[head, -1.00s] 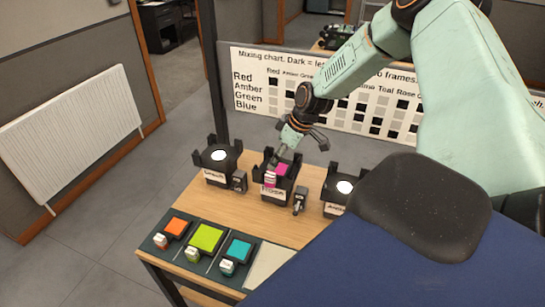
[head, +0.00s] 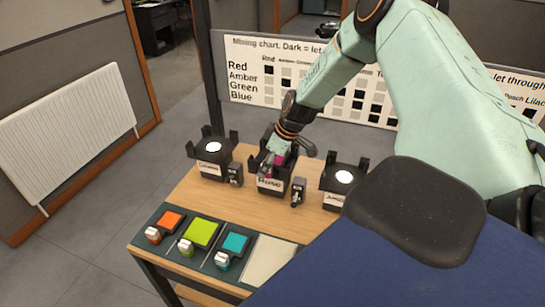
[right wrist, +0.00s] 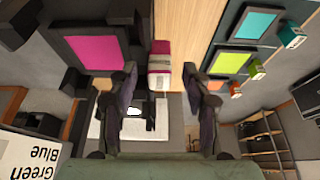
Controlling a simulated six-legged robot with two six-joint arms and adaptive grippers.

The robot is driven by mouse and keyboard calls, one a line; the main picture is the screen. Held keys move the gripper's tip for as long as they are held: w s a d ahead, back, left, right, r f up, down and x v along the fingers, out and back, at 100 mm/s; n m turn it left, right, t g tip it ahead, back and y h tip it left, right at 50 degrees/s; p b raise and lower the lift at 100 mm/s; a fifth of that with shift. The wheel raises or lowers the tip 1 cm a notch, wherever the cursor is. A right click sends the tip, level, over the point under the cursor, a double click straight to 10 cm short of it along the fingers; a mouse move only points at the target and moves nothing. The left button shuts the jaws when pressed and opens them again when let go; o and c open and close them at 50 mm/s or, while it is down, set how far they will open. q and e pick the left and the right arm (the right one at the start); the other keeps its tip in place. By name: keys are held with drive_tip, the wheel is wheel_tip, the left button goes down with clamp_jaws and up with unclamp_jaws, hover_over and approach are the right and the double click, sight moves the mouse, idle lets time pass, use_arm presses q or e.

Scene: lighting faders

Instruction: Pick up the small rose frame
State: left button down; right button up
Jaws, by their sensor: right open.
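The small rose frame is a magenta square (right wrist: 97,52) with a white-and-magenta grip tab (right wrist: 160,62). It sits in the middle black holder (head: 270,185), labelled Rose. In the head view my right gripper (head: 268,160) is over this holder and hides most of the frame. In the right wrist view my right gripper (right wrist: 160,82) is open, with one finger on each side of the tab. Gaps show between the fingers and the tab. My left gripper is in neither view.
Similar black holders with bright round lamps stand left (head: 213,165) and right (head: 342,190) of the middle one. Small black switch boxes (head: 298,192) stand between them. Orange, green (head: 201,233) and teal frames lie on a dark tray in front. The wooden top (head: 240,205) between is clear.

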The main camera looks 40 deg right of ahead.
drive_tip(key=shift+w+f, duration=0.15)
drive_tip(key=shift+w, duration=0.1)
drive_tip(key=shift+c, duration=0.2)
drive_tip(key=shift+s, duration=0.2)
drive_tip(key=c, duration=0.3)
drive_tip(key=shift+w, duration=0.15)
drive_tip(key=c, duration=0.6)
clamp_jaws()
